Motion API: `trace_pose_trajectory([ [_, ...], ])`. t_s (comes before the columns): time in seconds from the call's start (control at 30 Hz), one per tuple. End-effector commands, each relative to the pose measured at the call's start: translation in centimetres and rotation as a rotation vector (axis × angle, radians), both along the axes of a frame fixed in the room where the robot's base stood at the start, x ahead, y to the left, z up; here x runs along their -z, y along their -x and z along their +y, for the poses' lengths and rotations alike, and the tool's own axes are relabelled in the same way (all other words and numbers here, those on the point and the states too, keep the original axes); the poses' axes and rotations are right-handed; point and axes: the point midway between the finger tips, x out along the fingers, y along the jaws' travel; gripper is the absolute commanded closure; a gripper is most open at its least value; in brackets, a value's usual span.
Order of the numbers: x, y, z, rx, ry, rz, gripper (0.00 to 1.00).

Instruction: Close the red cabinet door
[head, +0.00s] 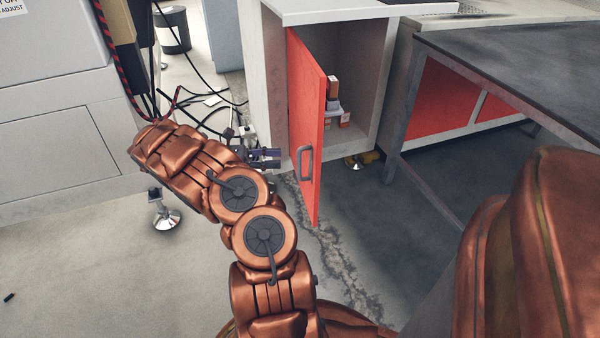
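The red cabinet door (306,115) stands wide open, swung out from the left side of the light grey cabinet (264,70). Its outer face is turned to the left and carries a grey handle (305,163). Inside the cabinet, small boxes (332,90) sit on a shelf. My gripper (272,158) is left of the door, near its lower hinge side, with its dark fingers pointing right toward the door face. A small gap seems to separate them from the door. Nothing is visibly held, but the finger opening is too small to judge.
A dark-topped workbench (520,70) with metal legs stands at the right, with red panels beneath. A large grey machine (55,140) is at the left. Black cables (200,70) and a bin (172,32) lie behind my arm. Floor right of the door is mostly clear.

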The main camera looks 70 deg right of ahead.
Motion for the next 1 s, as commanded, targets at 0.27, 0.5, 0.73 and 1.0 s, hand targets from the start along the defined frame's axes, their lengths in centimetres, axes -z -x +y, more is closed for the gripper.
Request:
trace_pose_trajectory([
  [0.27,1.9,0.6,-0.8,-0.004,-0.016,0.02,0.61],
  [0.5,1.8,3.2,-1.9,-0.002,-0.013,0.018,0.61],
  [0.73,1.8,5.7,-3.0,-0.005,-0.014,0.017,0.61],
  [1.0,1.7,7.1,-3.6,-0.004,-0.016,0.018,0.61],
])
